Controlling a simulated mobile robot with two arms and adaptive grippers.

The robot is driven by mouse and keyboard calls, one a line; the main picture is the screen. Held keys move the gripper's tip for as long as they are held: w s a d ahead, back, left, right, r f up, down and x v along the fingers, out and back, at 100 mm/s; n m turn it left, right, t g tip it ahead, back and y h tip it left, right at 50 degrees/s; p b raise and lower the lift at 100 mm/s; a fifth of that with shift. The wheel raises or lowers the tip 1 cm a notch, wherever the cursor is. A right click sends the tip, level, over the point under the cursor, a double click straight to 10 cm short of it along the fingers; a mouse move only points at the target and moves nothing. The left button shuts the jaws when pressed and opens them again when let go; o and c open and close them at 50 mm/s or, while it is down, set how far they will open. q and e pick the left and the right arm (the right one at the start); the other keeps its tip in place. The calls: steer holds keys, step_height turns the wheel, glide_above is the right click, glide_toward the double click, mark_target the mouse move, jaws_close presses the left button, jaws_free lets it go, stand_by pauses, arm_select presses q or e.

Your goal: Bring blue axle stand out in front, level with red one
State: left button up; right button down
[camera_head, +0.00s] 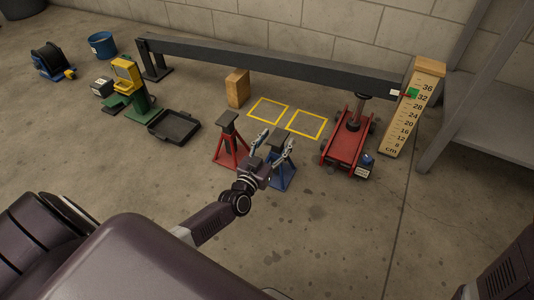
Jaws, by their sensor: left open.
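The red axle stand (231,152) stands upright on the concrete floor near the middle. The blue axle stand (286,180) stands upright to its right, its feet a little lower in the picture than the red one's. My left gripper (278,139) is open at the upper part of the blue stand, its two fingers spread either side of the stand's dark top. The gripper hides part of the stand, and I cannot tell whether the fingers touch it. My right gripper is out of view.
Two yellow floor squares (305,123) lie behind the stands. A long dark beam (270,65) spans the back, over a red jack (345,148) and beside a cm scale (414,105). A wooden block (237,88) and black tray (174,126) stand left. The near floor is clear.

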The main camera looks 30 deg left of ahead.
arm_select(q)
steer(key=s, duration=1)
steer(key=shift+s+d, duration=0.2)
steer(key=shift+s, duration=0.1)
